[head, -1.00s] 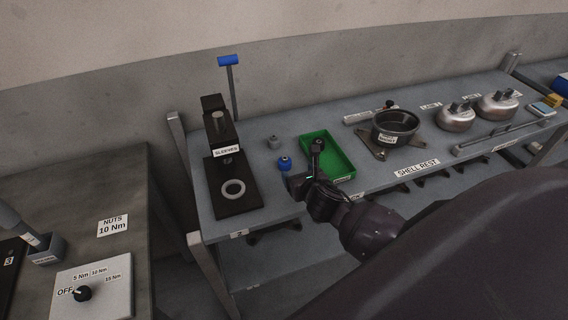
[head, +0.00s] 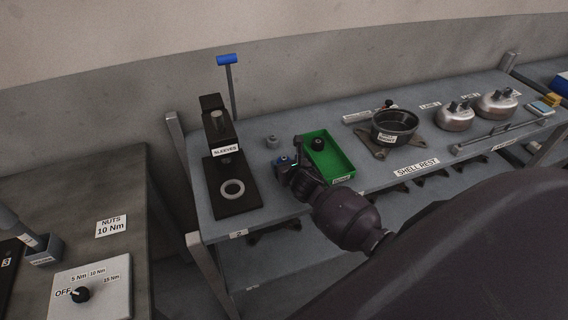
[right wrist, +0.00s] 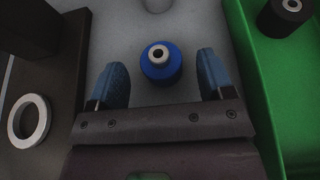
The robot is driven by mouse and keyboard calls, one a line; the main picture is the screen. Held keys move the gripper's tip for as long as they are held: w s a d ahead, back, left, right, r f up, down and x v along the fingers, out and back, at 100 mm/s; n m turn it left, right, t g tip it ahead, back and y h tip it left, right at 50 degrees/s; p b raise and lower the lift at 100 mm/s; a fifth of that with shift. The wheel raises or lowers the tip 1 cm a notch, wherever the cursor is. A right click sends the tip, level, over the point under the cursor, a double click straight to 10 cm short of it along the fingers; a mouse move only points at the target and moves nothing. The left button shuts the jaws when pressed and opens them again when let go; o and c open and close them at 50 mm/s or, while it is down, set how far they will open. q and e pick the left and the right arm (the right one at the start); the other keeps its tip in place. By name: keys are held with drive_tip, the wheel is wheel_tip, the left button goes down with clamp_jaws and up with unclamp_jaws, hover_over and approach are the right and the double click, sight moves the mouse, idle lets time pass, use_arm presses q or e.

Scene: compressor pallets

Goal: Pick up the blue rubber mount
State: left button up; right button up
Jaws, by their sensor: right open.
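The blue rubber mount (right wrist: 161,64) stands upright on the bench, with a metal sleeve in its top. In the right wrist view it sits just beyond and between the tips of my right gripper (right wrist: 160,80), whose blue-padded fingers are spread apart with clear gaps on both sides. In the head view my right gripper (head: 287,166) is over the mount, left of the green tray, and hides most of it; a little blue (head: 281,161) shows. My left gripper is not in view.
A green tray (head: 343,160) holding a black mount (head: 318,143) stands close on the right. A grey mount (head: 272,141) is behind. A black sleeve press (head: 234,203) with a pale ring (head: 232,189) is on the left. A shell rest with a dark pot (head: 395,124) stands further right.

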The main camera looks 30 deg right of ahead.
drive_tip(key=shift+w+f, duration=0.1)
drive_tip(key=shift+w, duration=0.1)
drive_tip(key=c, duration=1)
